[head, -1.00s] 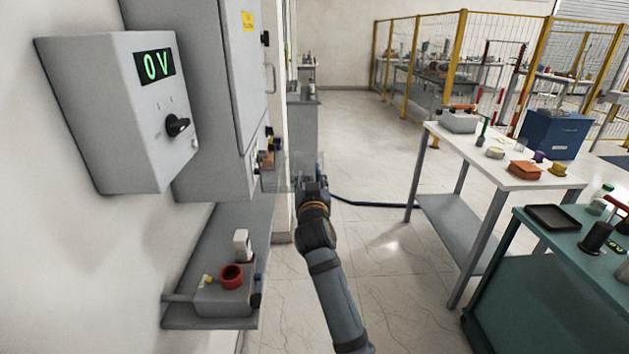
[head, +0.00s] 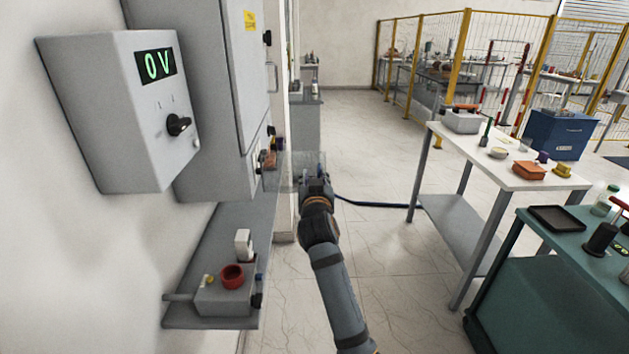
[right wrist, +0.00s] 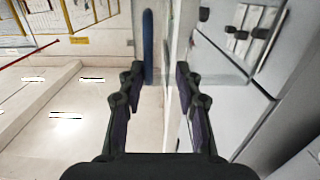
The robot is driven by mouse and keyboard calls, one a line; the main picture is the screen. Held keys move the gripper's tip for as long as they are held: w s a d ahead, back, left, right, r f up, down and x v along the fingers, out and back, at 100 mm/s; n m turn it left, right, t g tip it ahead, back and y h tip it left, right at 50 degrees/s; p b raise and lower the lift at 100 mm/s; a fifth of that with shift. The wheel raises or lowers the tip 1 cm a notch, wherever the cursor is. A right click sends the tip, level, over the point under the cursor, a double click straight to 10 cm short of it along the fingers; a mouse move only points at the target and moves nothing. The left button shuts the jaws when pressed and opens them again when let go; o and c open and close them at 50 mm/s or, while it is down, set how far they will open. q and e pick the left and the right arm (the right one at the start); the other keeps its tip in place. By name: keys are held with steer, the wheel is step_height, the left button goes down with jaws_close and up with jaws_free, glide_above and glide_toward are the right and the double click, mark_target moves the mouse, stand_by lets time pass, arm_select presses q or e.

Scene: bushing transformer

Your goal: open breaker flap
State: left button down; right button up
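The breaker flap (head: 292,165) is a clear panel that stands out from the lower front of the grey cabinet, beside the breakers (head: 268,155). My right gripper (head: 314,168) is at the flap's outer end. In the right wrist view its two fingers (right wrist: 159,88) are apart, with a clear gap between them. A blue bar (right wrist: 148,45), seemingly the flap's handle, shows just beyond the gap, and I see no finger closed on it. The breakers also show at upper right in the right wrist view (right wrist: 247,35). My left gripper is not in view.
A grey control box (head: 120,110) reading 0 V is on the left wall. A grey shelf (head: 205,322) with a small device is below. A white table (head: 500,165) and a green bench (head: 540,270) stand right.

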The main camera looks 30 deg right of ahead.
step_height(320, 180, up, 10)
steer(key=s+f+n+g+y, duration=0.15)
steer(key=s+f, duration=0.25)
steer(key=f, duration=0.4)
steer(key=s+a+f+g+y, duration=0.1)
steer(key=s+f+g, duration=0.15)
steer(key=f, duration=0.55)
steer(key=s+f+n+g+y, duration=0.1)
steer(key=s+f, duration=0.3)
steer(key=f, duration=0.4)
steer(key=s+a+f+n+g+y, duration=0.15)
steer(key=s+f+g, duration=0.25)
steer(key=s+f, duration=0.6)
steer(key=s+a+f+n+g+y, duration=0.1)
steer(key=s+a+f+n+g, duration=0.15)
steer(key=s+f, duration=0.75)
steer(key=s+d+f+m+g, duration=0.1)
steer(key=s+f, duration=0.2)
steer(key=f, duration=0.9)
steer(key=s+d+f+g, duration=0.1)
steer(key=s+d+f, duration=0.15)
steer(key=f, duration=0.95)
steer(key=s+f+g, duration=0.1)
steer(key=s+f, duration=1.3)
steer(key=s, duration=0.4)
steer(key=shift+s+f, duration=0.25)
steer(key=shift+s, duration=0.15)
